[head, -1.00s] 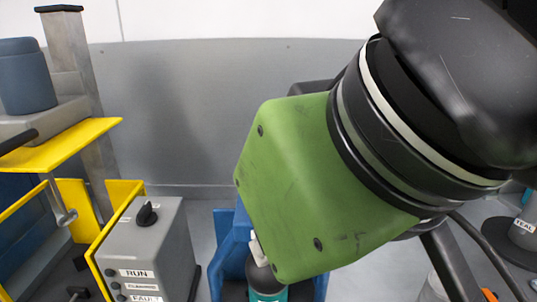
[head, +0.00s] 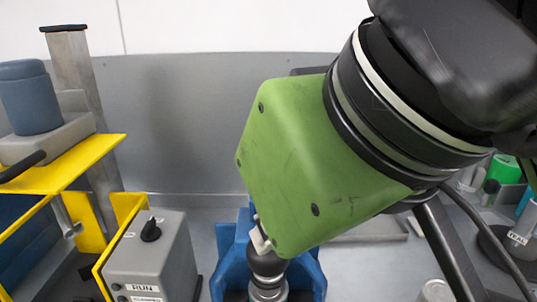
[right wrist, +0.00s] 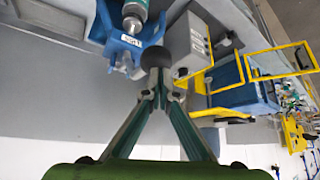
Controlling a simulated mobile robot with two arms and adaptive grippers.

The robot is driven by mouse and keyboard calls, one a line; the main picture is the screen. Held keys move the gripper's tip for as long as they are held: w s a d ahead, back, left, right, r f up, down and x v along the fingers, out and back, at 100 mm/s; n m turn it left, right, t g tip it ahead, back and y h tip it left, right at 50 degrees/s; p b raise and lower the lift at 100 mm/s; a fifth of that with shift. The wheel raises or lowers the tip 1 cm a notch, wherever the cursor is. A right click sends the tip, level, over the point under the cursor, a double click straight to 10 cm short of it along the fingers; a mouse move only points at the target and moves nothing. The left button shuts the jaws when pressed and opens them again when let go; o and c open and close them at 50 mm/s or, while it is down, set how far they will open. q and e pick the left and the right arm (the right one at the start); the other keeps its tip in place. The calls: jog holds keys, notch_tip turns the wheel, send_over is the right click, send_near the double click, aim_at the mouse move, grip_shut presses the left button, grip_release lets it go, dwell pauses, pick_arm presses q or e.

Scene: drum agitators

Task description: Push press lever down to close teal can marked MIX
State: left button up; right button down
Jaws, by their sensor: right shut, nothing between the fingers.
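My right gripper (head: 260,238) hangs in the middle of the head view, its green body covering much of the press. In the right wrist view its two fingers (right wrist: 163,86) are shut together and hold nothing. The black ball knob of the press lever (right wrist: 155,57) is right at the fingertips; contact cannot be told. The knob also shows under the green body in the head view (head: 266,262). The blue press (head: 230,262) stands behind. A teal can (right wrist: 136,7) shows at the top of the wrist view, beside a silver cylindrical part (right wrist: 132,24). Its marking is not readable. My left gripper is out of view.
A grey control box (head: 150,255) with a black knob and RUN label stands left of the press. A yellow frame (head: 95,150) with a blue-grey container (head: 30,97) is further left. Green and teal containers (head: 503,170) stand at the far right.

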jog(key=shift+w+r+p, duration=0.35)
jog(key=shift+r+p, duration=0.4)
jog(key=shift+r, duration=0.1)
jog(key=shift+w+r+p, duration=0.3)
jog(key=shift+r+p, duration=0.4)
jog(key=shift+r, duration=0.15)
notch_tip(320, 180, up, 7)
jog(key=p, duration=0.5)
jog(key=shift+p, duration=0.4)
